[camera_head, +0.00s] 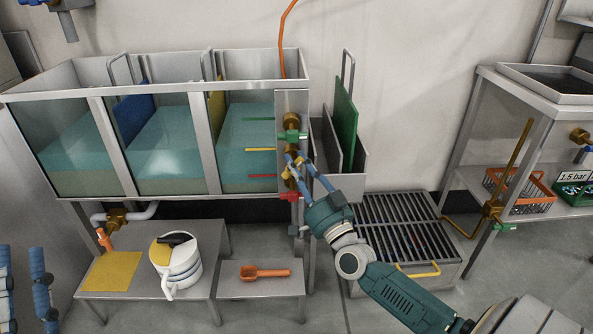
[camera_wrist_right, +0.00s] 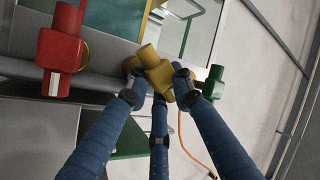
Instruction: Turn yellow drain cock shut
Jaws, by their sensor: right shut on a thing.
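The yellow drain cock (camera_head: 289,173) sits on the steel post at the tank's right end, between a green cock (camera_head: 292,136) above and a red cock (camera_head: 289,196) below. My right gripper (camera_head: 293,163) reaches it from the lower right and is shut on its handle. In the wrist view the yellow handle (camera_wrist_right: 155,68) stands slanted between my blue fingers, with the red cock (camera_wrist_right: 60,50) to the left and the green cock (camera_wrist_right: 214,83) to the right. The fingers partly hide the yellow cock's body. My left gripper (camera_head: 24,288) shows only blue fingers, spread apart, at the lower left edge.
The glass-fronted tank (camera_head: 104,150) has three bays of liquid. A low table (camera_head: 215,262) holds a white jug (camera_head: 178,272) and yellow cloth (camera_head: 112,271); an orange scoop (camera_head: 264,272) lies on a lower stand. A floor grate (camera_head: 405,235) and green plate (camera_head: 345,125) stand right of the tank.

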